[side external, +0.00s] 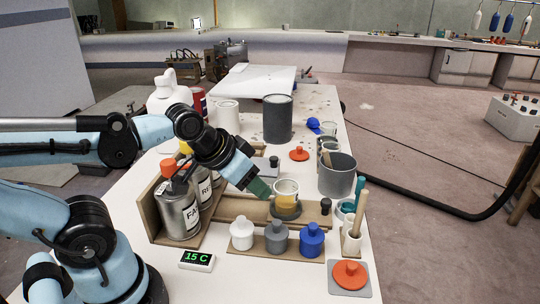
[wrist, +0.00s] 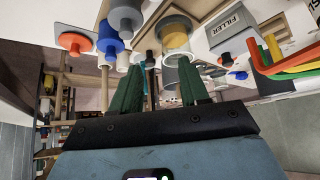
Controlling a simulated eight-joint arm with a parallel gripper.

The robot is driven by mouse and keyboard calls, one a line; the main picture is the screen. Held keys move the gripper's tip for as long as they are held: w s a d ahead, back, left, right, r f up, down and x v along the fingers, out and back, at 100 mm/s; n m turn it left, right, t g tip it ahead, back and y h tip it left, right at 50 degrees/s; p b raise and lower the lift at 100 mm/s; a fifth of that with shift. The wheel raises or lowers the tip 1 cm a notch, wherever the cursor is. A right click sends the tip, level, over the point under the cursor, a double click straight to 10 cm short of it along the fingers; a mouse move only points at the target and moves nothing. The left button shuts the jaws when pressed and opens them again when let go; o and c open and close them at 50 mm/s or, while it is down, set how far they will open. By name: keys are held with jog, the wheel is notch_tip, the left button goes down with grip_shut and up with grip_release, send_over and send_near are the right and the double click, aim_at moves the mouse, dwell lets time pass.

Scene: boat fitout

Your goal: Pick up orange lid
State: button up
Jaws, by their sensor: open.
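One orange lid (side external: 350,274) with a knob lies on a grey square pad at the table's near right corner. It also shows in the wrist view (wrist: 75,43) at upper left. A second orange lid (side external: 299,153) lies farther back on the white table, and a small orange piece (wrist: 227,58) in the wrist view may be this one. My gripper (side external: 260,188) is open, its green fingers beside the clear cup with yellow contents (side external: 287,187). In the wrist view the fingers (wrist: 162,88) are spread with no lid between them.
White, grey (side external: 276,240) and blue (side external: 312,240) knobbed pieces stand in a row in front of the cup. A tool holder (side external: 351,241) with an upright wooden handle stands behind the near lid. Grey canisters (side external: 337,176) and labelled bottles (side external: 180,214) flank the middle.

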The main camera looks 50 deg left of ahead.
dwell(0.3)
jog(key=o, duration=1)
jog(key=shift+o, duration=0.2)
jog(key=n+g, duration=0.3)
jog(key=g, duration=0.4)
send_over(352, 265)
jog(key=f, duration=0.1)
jog(key=shift+f, duration=5.95)
